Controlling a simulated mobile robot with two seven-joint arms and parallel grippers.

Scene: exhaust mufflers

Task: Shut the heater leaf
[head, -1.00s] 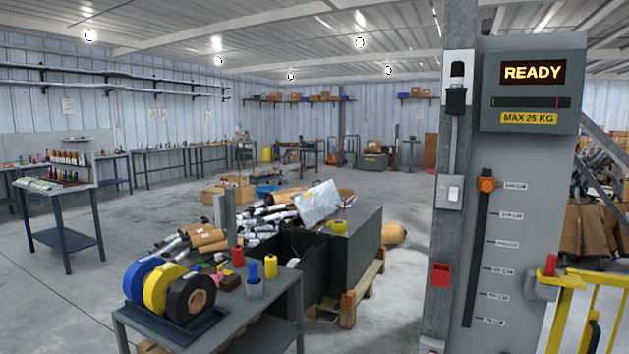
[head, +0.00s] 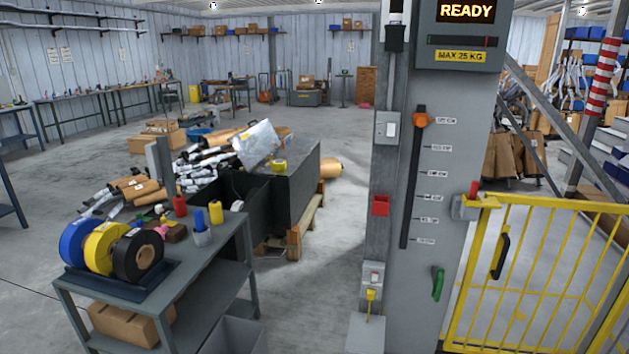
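I cannot identify a heater or its leaf in the head view. A yellow barred gate (head: 540,272) with a black handle (head: 501,256) stands at the right, beside a grey control column (head: 440,190). I cannot tell whether it is latched. Neither of my grippers is in view.
The column carries a READY display (head: 466,12) and an orange slider knob (head: 421,120). A grey cart (head: 185,290) with tape rolls (head: 136,254) stands at the front left. Behind it is a dark bin (head: 290,190) beside piled mufflers. Floor is clear between bin and column.

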